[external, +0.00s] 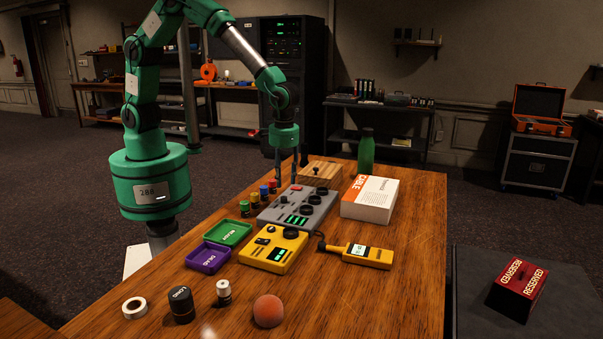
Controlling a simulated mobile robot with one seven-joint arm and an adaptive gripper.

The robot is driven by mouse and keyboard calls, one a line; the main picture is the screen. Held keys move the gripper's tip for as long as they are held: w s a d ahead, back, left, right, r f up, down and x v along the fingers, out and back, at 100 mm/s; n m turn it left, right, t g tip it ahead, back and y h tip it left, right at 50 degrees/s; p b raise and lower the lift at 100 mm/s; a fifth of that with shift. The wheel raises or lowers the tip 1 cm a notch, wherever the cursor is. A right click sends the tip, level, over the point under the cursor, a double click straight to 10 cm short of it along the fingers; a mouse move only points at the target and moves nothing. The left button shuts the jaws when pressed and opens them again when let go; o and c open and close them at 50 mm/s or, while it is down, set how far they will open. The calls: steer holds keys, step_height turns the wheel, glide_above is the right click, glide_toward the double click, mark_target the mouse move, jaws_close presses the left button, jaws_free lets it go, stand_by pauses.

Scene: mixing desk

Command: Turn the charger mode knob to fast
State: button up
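A yellow box (273,248) with a green-lit display, a dark round knob (290,233) and smaller controls sits at the middle of the wooden table; it looks like the charger. Its labels and knob setting are too small to read. Behind it is a grey console (298,207) with several dark knobs and a green-lit display. My gripper (286,182) points down near the console's far end, well behind the yellow box. Its two dark fingers look apart, with nothing seen between them. Whether the fingers touch anything cannot be told.
Green (228,233) and purple (207,258) trays lie left of the yellow box. A yellow handheld meter (367,256) lies right, a thick book (370,199) behind it. Several small coloured canisters line the console's left side. An orange ball (268,311) is in front. The table's right front is clear.

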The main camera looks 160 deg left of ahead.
mark_target(283, 197)
steer(key=shift+s+f+b, duration=0.15)
steer(key=shift+f+b, duration=0.45)
steer(key=shift+f, duration=2.9)
jaws_close()
